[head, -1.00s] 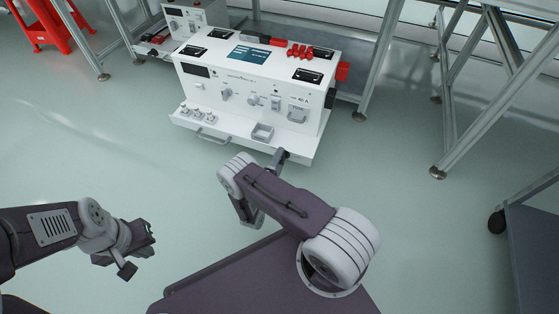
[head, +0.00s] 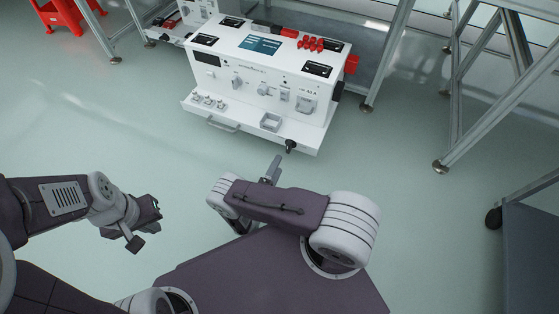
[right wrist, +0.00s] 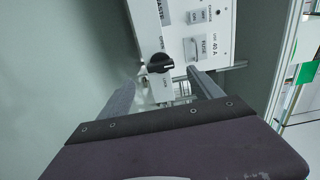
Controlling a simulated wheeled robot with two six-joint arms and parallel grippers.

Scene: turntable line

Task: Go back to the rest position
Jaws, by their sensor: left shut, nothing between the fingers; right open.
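My right gripper (head: 274,165) is in front of the white control box, its fingers pointing at the black knob (head: 291,146) at the box's lower right edge. My left gripper (head: 148,222) is shut and empty, over open floor at the left.
The white control box (head: 262,76) has a lower ledge holding small white parts and a square tray (head: 271,122). Metal frame legs (head: 388,50) stand behind it and to the right. A dark grey cart (head: 530,250) is at the right edge. Floor at left is clear.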

